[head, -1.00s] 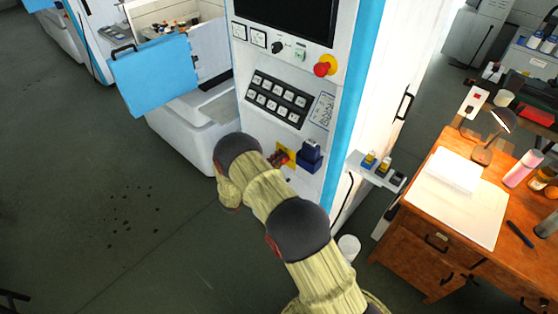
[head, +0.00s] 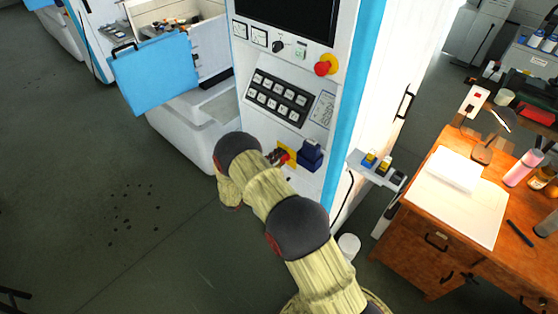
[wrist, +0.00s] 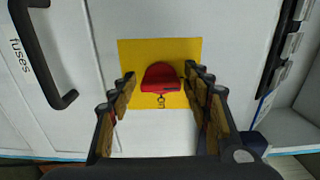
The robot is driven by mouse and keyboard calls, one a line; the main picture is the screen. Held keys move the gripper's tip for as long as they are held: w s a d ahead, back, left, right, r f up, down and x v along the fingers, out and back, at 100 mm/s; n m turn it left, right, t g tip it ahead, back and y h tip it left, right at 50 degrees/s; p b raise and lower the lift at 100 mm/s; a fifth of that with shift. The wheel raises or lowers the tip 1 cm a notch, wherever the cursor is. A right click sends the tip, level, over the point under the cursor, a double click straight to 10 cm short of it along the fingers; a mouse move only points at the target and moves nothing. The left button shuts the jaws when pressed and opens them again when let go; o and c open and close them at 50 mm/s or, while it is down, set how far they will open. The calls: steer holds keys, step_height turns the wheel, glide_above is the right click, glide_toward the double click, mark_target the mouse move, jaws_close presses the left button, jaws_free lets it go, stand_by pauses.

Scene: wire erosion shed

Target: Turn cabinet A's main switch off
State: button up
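The main switch is a red knob (wrist: 161,77) on a square yellow plate (wrist: 128,48) on the light cabinet front. A small dark mark shows below the knob on the plate, too small to read surely. In the wrist view my gripper (wrist: 159,80) is open, one pair of fingers left of the knob and one right. There is a gap on the left; the right fingertips look close to the knob, and I cannot tell whether they touch. In the head view the yellow plate (head: 291,162) is partly hidden by my gripper (head: 278,157).
A black handle (wrist: 45,60) beside the word "fuses" is left of the plate in the wrist view. In the head view a dark blue box (head: 310,155) sits right of the plate, below a button panel (head: 277,98). A wooden desk (head: 430,240) stands at right.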

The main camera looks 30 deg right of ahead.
steer(key=shift+o, duration=0.8)
steer(key=shift+s, duration=0.1)
steer(key=v, duration=1.2)
